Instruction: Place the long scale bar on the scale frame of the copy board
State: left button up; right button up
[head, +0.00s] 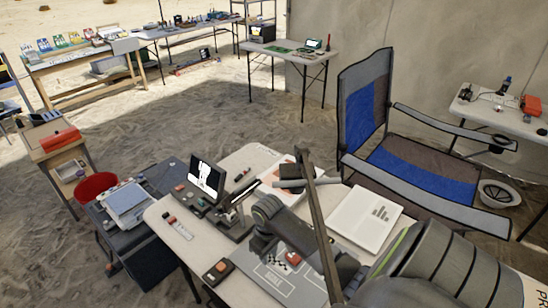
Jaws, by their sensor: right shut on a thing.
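My right arm covers the board's right part. I cannot make out the scale frame clearly. My left gripper is out of view.
A small screen (206,180), a white book-like block (364,219) and a dark box with an orange button (218,271) share the table (163,206). A blue-grey folding chair (365,100) stands behind.

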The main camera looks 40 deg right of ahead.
aim_at(269, 276)
notch_tip(269, 276, down, 9)
jog(key=shift+a+f, duration=0.1)
jog(key=shift+f, duration=0.05)
dwell(0.4)
jog(key=o, duration=1)
notch_tip(269, 276, up, 12)
jog(key=shift+f, duration=0.25)
jog(key=shift+r, duration=0.3)
